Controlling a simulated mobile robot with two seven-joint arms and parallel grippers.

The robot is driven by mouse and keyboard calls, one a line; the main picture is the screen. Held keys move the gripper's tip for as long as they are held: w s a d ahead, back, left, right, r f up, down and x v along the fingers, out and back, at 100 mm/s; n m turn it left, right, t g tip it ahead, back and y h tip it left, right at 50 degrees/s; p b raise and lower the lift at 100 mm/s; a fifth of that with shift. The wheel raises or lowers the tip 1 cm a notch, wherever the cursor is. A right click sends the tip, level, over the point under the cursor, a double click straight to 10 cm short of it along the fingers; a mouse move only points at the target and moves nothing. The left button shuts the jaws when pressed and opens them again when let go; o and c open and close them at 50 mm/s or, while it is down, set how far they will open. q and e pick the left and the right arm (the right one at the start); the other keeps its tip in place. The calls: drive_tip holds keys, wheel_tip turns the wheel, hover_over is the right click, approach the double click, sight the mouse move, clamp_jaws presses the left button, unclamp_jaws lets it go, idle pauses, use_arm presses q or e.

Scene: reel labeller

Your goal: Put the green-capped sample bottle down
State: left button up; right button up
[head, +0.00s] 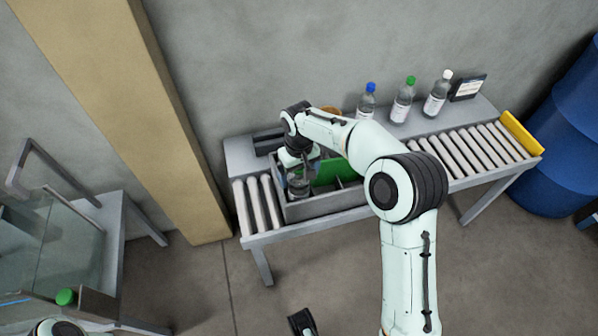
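A green cap (66,296) shows at the lower left, by the glass-walled stand; the body below it is mostly hidden. A green-capped bottle (402,104) stands upright on the ledge behind the rollers, between a blue-capped bottle (366,103) and a white-capped bottle (437,97). My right gripper (298,172) points down into the left part of the grey divided crate (325,206). A clear bottle-like shape (299,187) is at its fingers; its cap is hidden, and I cannot tell whether the fingers grip it.
The crate stands on the roller conveyor (470,152), which has a yellow end stop (522,133). A small display (468,88) is at the back right. A blue drum (565,130) stands at the right, a tan pillar (130,110) at the left. Rollers right of my arm are clear.

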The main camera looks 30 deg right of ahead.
wheel_tip(320, 180, up, 12)
drive_tip(key=p, duration=0.2)
drive_tip(key=shift+r+p, duration=0.2)
drive_tip(key=shift+p, duration=0.1)
idle(0.5)
